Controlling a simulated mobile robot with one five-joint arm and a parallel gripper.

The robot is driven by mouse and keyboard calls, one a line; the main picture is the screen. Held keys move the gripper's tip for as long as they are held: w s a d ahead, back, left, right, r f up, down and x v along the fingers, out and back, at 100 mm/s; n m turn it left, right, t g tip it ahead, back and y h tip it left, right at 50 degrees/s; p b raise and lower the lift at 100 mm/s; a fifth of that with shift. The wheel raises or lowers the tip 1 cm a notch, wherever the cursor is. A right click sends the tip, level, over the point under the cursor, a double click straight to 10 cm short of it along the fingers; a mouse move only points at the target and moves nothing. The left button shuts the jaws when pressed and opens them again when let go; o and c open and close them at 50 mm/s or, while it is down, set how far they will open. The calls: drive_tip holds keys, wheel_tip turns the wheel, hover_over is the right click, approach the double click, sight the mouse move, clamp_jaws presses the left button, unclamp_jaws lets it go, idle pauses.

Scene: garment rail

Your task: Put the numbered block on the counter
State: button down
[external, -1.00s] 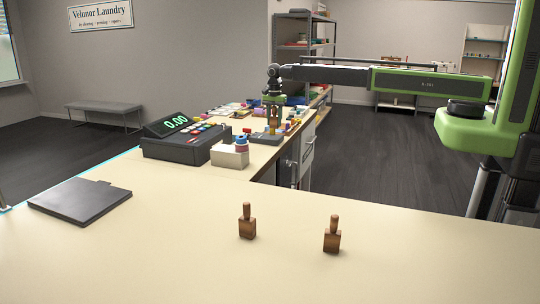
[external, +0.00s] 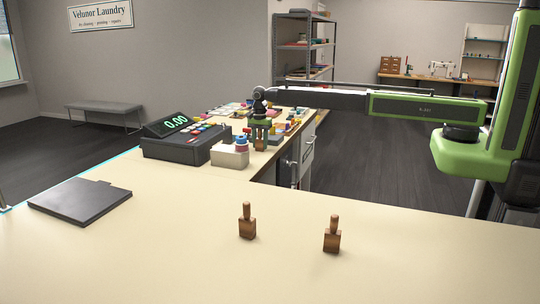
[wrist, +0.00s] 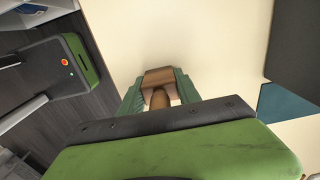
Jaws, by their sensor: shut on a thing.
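My gripper (external: 260,138) is at the far arm of the counter, right of the cash register, in the external view. In the wrist view its green fingers are shut on a brown wooden block with a rounded handle (wrist: 158,78). Cream surface shows beyond the block; I cannot tell whether they touch. Two similar wooden blocks with handles stand upright on the near counter (external: 400,265), one left (external: 247,226) and one right (external: 332,240). No number is legible on any block.
The cash register (external: 185,142) and a pale box with a blue-topped item (external: 230,155) stand left of my gripper. Several small colourful items (external: 290,127) crowd the far counter. A dark flat pad (external: 80,200) lies at left. The near counter is mostly clear.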

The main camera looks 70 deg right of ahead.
drive_tip(key=c, duration=1.3)
unclamp_jaws()
drive_tip(key=shift+f, duration=0.1)
drive_tip(key=o, duration=0.4)
drive_tip(key=shift+o, duration=0.2)
drive_tip(key=shift+r, duration=0.2)
wheel_tip(320, 180, up, 12)
drive_tip(key=p, duration=1.2)
drive_tip(key=shift+r, duration=0.15)
drive_tip(key=s+d+n, duration=0.3)
drive_tip(key=s+n, duration=1.5)
drive_tip(key=s, duration=1.7)
